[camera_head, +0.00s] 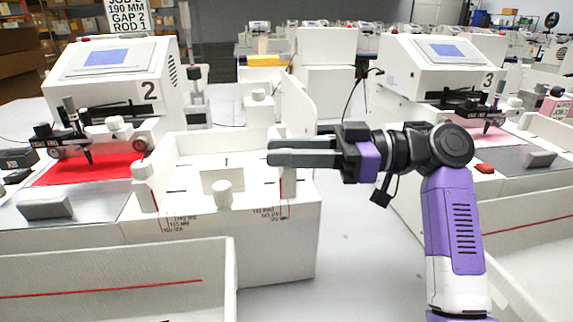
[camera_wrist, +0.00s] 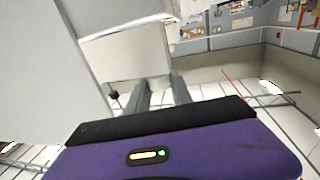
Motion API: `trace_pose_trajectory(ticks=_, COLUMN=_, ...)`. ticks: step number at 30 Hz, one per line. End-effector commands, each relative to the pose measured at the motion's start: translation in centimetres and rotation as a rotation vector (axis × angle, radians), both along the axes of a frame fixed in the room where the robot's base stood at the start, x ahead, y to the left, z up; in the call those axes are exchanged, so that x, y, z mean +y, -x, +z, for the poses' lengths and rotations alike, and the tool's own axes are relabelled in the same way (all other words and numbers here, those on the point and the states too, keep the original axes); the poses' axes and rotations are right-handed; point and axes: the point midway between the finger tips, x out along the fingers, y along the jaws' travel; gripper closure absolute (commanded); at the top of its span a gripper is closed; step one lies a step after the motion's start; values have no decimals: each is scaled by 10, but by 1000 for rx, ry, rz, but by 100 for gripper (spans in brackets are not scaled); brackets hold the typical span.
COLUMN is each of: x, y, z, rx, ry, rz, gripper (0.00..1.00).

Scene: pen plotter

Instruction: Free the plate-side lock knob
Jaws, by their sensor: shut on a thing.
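My gripper (camera_head: 275,152) reaches in from the right, level, over the right side wall of the white tray fixture (camera_head: 265,235) beside plotter 2. Its two grey fingers are closed in with a narrow gap, shut on a white knob-like part that they mostly hide. A white post (camera_head: 288,188) with a red mark shows just below the fingers. A similar white knob (camera_head: 145,170) stands on the left wall, and another round white knob (camera_head: 222,193) is at the front middle. I cannot tell which is the plate-side knob. In the wrist view, the fingertips (camera_wrist: 160,88) are against a white panel (camera_wrist: 128,57).
Plotter 2 (camera_head: 115,70) stands left with a red sheet (camera_head: 90,170) under its pen carriage. Plotter 3 (camera_head: 440,65) stands behind my arm at right. A white open bin (camera_head: 115,285) is at front left. A tall white panel (camera_head: 292,95) rises behind the fixture. The aisle (camera_head: 365,260) is clear.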

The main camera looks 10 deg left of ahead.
Motion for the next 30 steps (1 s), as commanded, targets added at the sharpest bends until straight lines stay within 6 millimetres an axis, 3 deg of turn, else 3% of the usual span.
trace_pose_trajectory(ticks=12, x=1, y=1, z=-2, rx=2, ry=5, rz=167, gripper=100)
trace_pose_trajectory(ticks=27, x=2, y=1, z=-3, rx=3, ry=6, rz=185, gripper=100)
trace_pose_trajectory(ticks=28, x=2, y=1, z=-3, rx=3, ry=6, rz=185, gripper=72)
trace_pose_trajectory(ticks=30, x=2, y=1, z=-3, rx=3, ry=5, rz=184, gripper=58)
